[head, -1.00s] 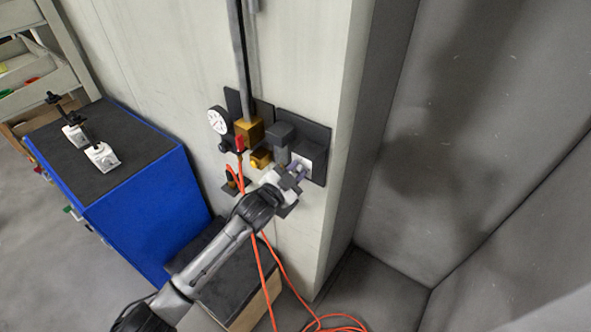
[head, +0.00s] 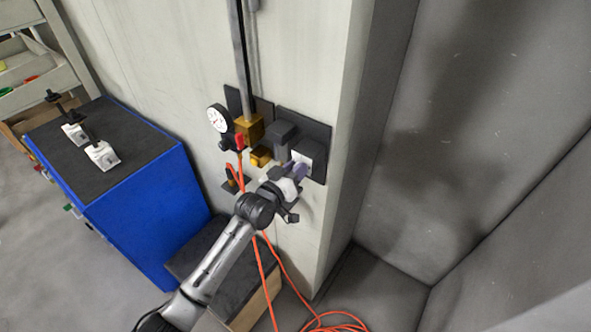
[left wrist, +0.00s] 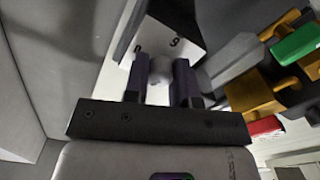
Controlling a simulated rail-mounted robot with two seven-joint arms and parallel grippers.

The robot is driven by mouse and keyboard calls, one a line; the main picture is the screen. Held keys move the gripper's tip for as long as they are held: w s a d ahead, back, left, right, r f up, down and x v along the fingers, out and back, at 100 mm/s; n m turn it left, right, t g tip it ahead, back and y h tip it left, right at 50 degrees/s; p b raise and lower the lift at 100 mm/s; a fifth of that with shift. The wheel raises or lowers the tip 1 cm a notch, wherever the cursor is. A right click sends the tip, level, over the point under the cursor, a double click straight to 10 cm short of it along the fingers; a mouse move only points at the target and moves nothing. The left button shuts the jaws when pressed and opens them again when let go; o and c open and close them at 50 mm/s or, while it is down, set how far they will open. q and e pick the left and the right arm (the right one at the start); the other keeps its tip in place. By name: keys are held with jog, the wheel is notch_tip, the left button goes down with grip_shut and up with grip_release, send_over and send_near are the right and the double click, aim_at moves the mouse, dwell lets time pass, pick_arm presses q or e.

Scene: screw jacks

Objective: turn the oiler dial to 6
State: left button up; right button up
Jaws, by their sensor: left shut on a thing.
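The oiler has a white dial plate (head: 308,152) on the dark panel at the right of the wall fittings. In the left wrist view the white plate (left wrist: 178,42) shows a few dark digits, one of which looks like a 9 or a 6, seen turned. My left gripper (head: 300,170) is at the plate. In the left wrist view its two fingers (left wrist: 160,82) are shut on a small grey dial knob (left wrist: 160,67) between them. The pointer and most of the scale are hidden, so I cannot tell the setting. My right gripper is not in view.
Left of the oiler are a round gauge (head: 217,119), a brass block (head: 249,129) and a red handle (head: 239,141). An orange hose (head: 257,265) hangs to the floor. A blue cabinet (head: 150,215) with screw jacks on top stands at left. A low dark-topped box (head: 235,265) sits below.

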pick_arm(q)
jog(key=n, duration=0.3)
jog(key=shift+n, duration=0.4)
jog(key=n, duration=0.2)
jog(key=shift+n, duration=0.4)
jog(key=n+p, duration=0.2)
jog(key=n, duration=0.4)
jog(key=n+p, duration=0.4)
jog(key=n, duration=0.5)
jog(key=shift+n+p, duration=0.3)
jog(key=shift+n, duration=0.4)
